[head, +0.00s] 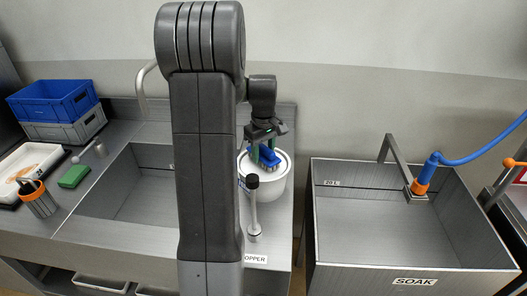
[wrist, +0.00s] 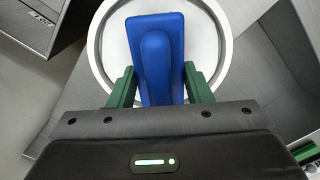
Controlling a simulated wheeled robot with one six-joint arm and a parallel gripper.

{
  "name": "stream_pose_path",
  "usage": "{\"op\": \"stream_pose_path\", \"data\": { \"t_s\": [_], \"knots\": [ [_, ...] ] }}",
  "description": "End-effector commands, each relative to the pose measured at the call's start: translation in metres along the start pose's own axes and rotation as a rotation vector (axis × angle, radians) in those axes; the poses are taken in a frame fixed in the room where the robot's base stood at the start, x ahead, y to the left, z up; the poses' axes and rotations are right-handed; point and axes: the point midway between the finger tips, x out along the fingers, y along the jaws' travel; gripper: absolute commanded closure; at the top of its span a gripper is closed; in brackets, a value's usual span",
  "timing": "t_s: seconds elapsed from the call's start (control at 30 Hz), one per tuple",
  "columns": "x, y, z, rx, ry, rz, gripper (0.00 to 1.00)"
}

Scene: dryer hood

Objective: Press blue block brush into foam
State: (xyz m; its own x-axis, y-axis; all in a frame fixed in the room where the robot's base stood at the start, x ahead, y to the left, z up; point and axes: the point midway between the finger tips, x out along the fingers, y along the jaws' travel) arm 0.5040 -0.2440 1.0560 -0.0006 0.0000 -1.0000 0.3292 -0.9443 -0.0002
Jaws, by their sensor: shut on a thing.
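The blue block brush (wrist: 168,62) is between the green fingers of my gripper (wrist: 160,88) in the wrist view. My gripper is shut on it. In the head view the blue brush (head: 267,155) hangs below my gripper (head: 264,147), inside the rim of a white round tub (head: 280,183). The wrist view shows the tub's white rim (wrist: 98,42) around the brush and a pale surface inside. I cannot tell whether that surface is foam, or whether the bristles touch it.
A dark-topped post (head: 253,205) stands in front of the tub. An empty steel basin (head: 120,195) is left, and a deep sink labelled SOAK (head: 400,225) is right. Blue and grey crates (head: 54,100), a green block (head: 74,176) and an orange-rimmed holder (head: 40,203) stand far left.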

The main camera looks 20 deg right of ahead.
Motion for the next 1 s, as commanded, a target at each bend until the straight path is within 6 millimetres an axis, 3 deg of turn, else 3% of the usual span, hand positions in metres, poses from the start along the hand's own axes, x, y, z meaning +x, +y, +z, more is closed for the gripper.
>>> {"op": "stream_pose_path", "data": {
  "t_s": [1.0],
  "knots": [
    [0.010,0.000,0.000,0.000,0.000,0.000,0.73]
  ]
}}
